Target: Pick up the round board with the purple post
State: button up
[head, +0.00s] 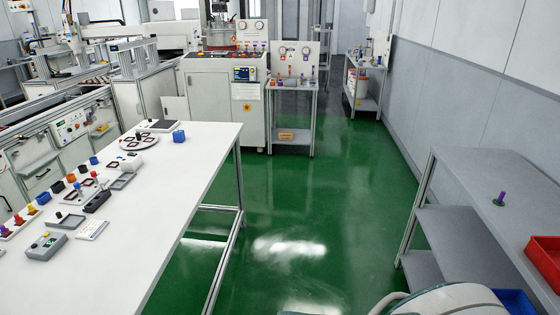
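A small purple post (502,196) stands upright on the grey top of a metal shelf unit on the right. A small greenish base (497,203) shows at its foot; it looks round, but it is too small to tell clearly. Nothing touches it. My gripper is not in view.
A red bin (543,262) stands to the right of the post on the grey shelf unit (462,172). A blue bin (514,301) shows below. A long white table (120,235) with several small parts fills the left. The green floor (325,215) between is clear.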

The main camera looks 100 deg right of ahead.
aim_at(499, 202)
jog(key=k+l+z, duration=0.15)
jog(key=k+z, duration=0.25)
jog(key=k, duration=0.2)
jog(key=z, duration=3.2)
jog(key=j+z, duration=0.15)
jog(key=z, duration=0.25)
jog(key=j+z, duration=0.15)
jog(key=z, duration=0.3)
jog(key=j+z, duration=0.15)
jog(key=z, duration=0.25)
jog(key=i+j+z, duration=0.45)
jog(key=i+j, duration=0.25)
jog(key=i+j+z, duration=0.25)
jog(key=i+j, duration=0.2)
jog(key=i+j+z, duration=0.25)
jog(key=j, duration=0.2)
jog(key=i+j+z, duration=0.2)
jog(key=j, duration=0.4)
jog(key=i+l, duration=0.05)
jog(key=i, duration=0.05)
